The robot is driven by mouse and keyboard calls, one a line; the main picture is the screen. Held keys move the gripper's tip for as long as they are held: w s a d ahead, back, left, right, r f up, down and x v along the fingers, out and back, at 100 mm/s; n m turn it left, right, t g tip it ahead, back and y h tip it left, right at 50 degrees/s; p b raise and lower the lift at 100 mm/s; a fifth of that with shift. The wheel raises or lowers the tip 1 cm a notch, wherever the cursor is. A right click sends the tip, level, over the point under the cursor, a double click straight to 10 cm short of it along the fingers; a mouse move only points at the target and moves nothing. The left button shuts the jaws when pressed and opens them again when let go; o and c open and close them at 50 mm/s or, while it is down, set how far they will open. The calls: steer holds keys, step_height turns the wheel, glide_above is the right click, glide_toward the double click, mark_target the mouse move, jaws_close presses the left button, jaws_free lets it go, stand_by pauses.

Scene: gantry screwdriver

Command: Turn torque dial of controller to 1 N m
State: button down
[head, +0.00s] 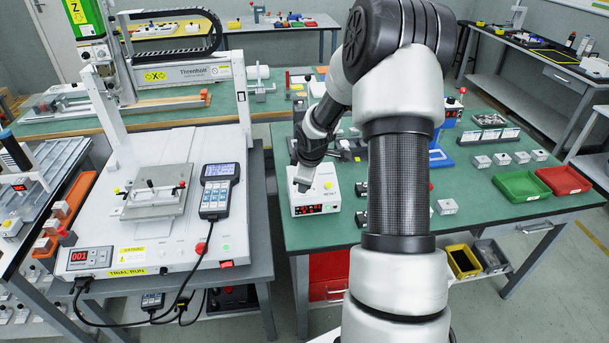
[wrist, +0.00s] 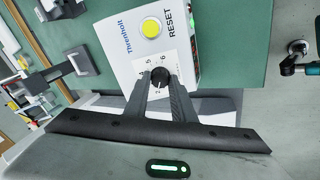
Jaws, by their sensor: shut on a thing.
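The controller (head: 330,196) is a white box with a red lit display on its front, standing on the green bench in the head view. In the wrist view its white top (wrist: 122,50) carries a yellow button marked RESET and a black torque dial (wrist: 160,73) with a numbered scale around it. My gripper (wrist: 160,84) is shut on the dial, one finger on each side of the knob. The dial's pointer is too small to read, and part of the scale is hidden by the fingers. In the head view my gripper (head: 303,184) reaches down onto the controller's top left.
A white gantry machine (head: 180,240) with a handheld pendant (head: 218,190) stands on the left bench. Green (head: 521,186) and red (head: 564,180) trays lie on the right of the green bench. Small grey blocks stand near them. My arm hides the bench's middle.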

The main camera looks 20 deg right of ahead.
steer(key=n+p, duration=0.1)
steer(key=n, duration=0.1)
steer(key=n+p, duration=0.2)
steer(key=shift+r+n, duration=0.2)
steer(key=shift+n, duration=0.1)
steer(key=shift+f+n+p, duration=0.15)
steer(key=shift+n+p, duration=1.8)
steer(key=shift+n, duration=0.65)
steer(key=c, duration=1.5)
jaws_free()
steer(key=p+v, duration=0.4)
steer(key=v, duration=1.3)
steer(key=shift+d+r+p, duration=0.15)
steer(key=shift+r+p, duration=0.1)
steer(key=shift+p, duration=0.1)
